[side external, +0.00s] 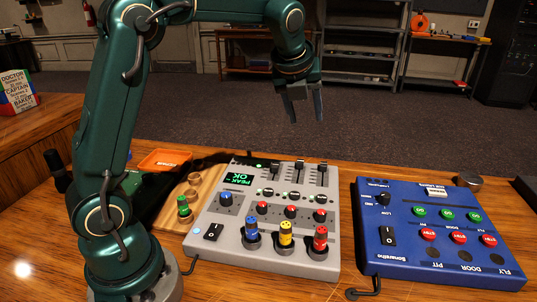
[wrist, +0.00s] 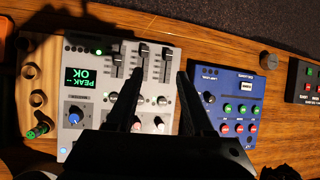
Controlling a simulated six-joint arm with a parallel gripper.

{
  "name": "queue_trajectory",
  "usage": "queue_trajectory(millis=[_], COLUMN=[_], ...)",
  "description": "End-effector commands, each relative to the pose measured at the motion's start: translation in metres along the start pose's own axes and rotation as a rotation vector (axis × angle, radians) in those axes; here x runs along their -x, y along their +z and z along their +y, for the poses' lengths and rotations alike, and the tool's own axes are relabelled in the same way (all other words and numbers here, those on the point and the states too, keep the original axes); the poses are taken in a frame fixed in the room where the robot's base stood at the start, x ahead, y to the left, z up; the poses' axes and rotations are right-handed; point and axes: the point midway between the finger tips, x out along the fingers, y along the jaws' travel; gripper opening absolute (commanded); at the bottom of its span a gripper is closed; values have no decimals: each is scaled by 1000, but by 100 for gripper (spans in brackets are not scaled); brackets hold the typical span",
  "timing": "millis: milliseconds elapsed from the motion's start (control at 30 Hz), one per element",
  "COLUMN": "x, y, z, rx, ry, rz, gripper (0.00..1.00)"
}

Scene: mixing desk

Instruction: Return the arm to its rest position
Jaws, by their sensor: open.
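My gripper (side external: 303,106) is open and empty, pointing down above the far side of the desk, clear of everything below. Its two dark fingers also show in the wrist view (wrist: 160,75), apart, over the grey mixer. My green arm reaches up from the left and bends over to the right. The grey mixer (side external: 213,250) stands on the wooden desk (side external: 345,285); its green display reads "PEAK OK". Blue, yellow and red plugs (side external: 286,236) stand upright in its front row.
A blue panel (side external: 440,262) with green and red buttons stands to the right. A wooden block (side external: 205,180) with a green plug (side external: 183,206) is left of the mixer, near an orange tray (side external: 165,160). A round metal knob (side external: 469,181) stands behind the blue panel. The air around my gripper is free.

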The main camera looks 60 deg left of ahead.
Motion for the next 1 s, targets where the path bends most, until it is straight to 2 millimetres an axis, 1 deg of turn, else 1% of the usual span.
queue_trajectory(millis=[33,100,200,300,367,433,500,567,600,667,700,800,900,1000], x=[20,41,67,88,97,106,111,112,112,111,109,102,94,92], y=[-7,-18,-38,-62,-78,-97,-117,-133,-143,-159,-168,-189,-203,-207], z=[1,5,14,26,35,46,57,67,73,82,88,100,108,110], rx=[62,175,362,578,721,903,1089,1248,1354,1515,1622,1871,2075,2218], ry=[-26,-56,-95,-126,-141,-151,-152,-143,-134,-110,-90,-22,59,104], rz=[-7,-6,9,39,63,97,136,170,192,225,244,281,292,295], gripper=[52,52,52,52,52,52,52,52,52,52,52,52,52,52])
